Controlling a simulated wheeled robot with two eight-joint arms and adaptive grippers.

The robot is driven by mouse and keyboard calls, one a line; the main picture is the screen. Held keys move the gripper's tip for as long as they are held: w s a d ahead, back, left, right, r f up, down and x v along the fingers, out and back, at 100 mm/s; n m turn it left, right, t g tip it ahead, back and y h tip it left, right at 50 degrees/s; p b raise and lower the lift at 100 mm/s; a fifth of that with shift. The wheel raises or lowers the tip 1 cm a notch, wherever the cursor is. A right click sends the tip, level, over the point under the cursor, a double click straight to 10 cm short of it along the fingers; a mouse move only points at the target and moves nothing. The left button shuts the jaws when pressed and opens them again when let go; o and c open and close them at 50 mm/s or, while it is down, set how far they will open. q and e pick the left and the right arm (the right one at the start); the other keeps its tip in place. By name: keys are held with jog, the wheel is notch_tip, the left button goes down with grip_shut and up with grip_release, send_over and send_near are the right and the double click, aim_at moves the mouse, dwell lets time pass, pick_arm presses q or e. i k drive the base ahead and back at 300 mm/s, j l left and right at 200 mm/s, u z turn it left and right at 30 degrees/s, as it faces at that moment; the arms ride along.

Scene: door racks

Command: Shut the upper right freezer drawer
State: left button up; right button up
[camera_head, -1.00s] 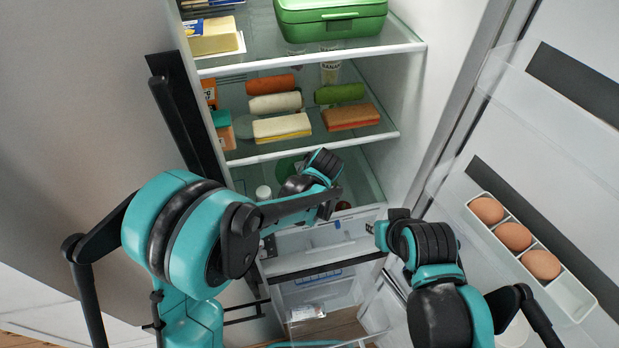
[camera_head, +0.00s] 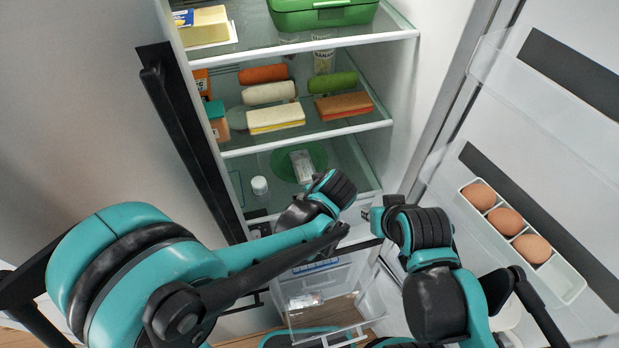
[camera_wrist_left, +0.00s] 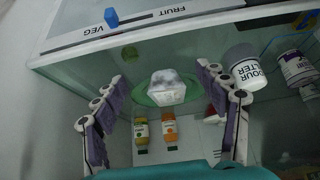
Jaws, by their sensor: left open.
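In the head view, a clear freezer drawer (camera_head: 338,277) shows low in the middle, below the fridge shelves. It appears pulled out. My arms cover much of this area, so I cannot tell whether it is the upper right one. My left arm reaches across to the lower shelf, its fingertips hidden in the head view. In the left wrist view, my left gripper (camera_wrist_left: 165,98) has its fingers spread wide with nothing between them. My right gripper (camera_head: 380,218) is at the right side of the fridge opening, its fingertips not clear.
The open fridge door (camera_head: 535,150) with an egg tray (camera_head: 560,277) stands close to my right arm. Shelves hold a green box (camera_head: 325,14), sponges (camera_head: 275,118) and a small white bottle (camera_head: 260,187). A drawer front marked VEG and FRUIT (camera_wrist_left: 145,18) shows in the left wrist view.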

aim_at(377, 304)
jog(key=k+l, duration=0.15)
jog(key=k, duration=0.35)
jog(key=k+l, duration=0.15)
jog(key=k, duration=0.35)
